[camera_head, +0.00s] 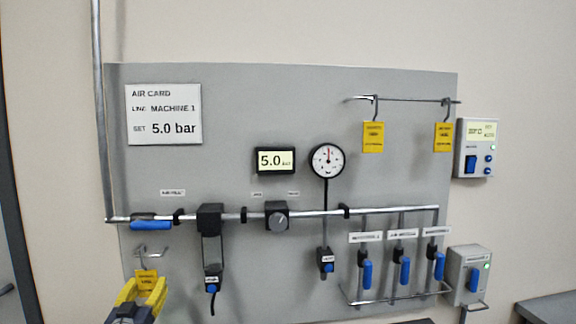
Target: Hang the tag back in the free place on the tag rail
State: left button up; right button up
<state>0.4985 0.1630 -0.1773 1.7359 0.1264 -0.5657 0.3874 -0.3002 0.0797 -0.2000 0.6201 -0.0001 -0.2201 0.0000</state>
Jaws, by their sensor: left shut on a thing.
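The tag rail (408,99) is a thin bar at the upper right of the grey board. Two yellow tags hang from it by wire hooks, one at the left (373,138) and one at the right (443,138), with a bare stretch between them. A third yellow tag (147,281) is at the lower left, just below a small wire bracket (150,252). My left gripper (141,294), with yellow fingers, is shut on this tag's lower part. The fingers hide its lower edge. I cannot tell whether its hook still touches the bracket. My right gripper is not in view.
A pipe with a blue-handled valve (151,225) runs across the board above the gripper. A filter unit (211,220), digital display (275,160), gauge (327,160) and several blue-handled valves stand out from it. Control boxes (475,148) flank the right edge. The upper middle is clear.

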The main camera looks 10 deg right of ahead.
pick_arm(q)
jog(key=s, duration=0.8)
jog(key=shift+a, duration=0.4)
dwell(0.6)
